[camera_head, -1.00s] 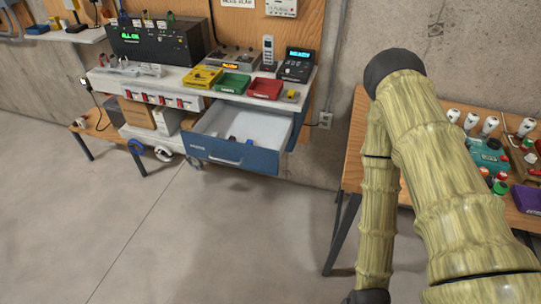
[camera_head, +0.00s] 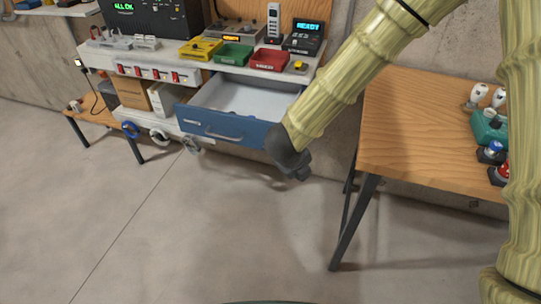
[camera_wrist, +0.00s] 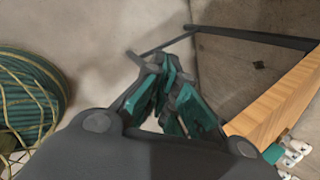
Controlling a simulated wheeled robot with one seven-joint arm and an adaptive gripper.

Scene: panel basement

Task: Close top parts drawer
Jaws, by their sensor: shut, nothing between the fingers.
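The top parts drawer (camera_head: 222,124) is pulled out from under the white bench top in the head view. It has a blue front with a bar handle and a pale inside. My gripper (camera_wrist: 168,88) shows in the wrist view with teal fingers shut and empty. It is over grey floor beside a wooden table edge.
The white bench top (camera_head: 180,66) carries yellow, green and red trays (camera_head: 270,60). A wooden table (camera_head: 415,125) stands to the right, with knobs and coloured parts at its right end. It also shows in the wrist view (camera_wrist: 285,98). The floor in front is clear.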

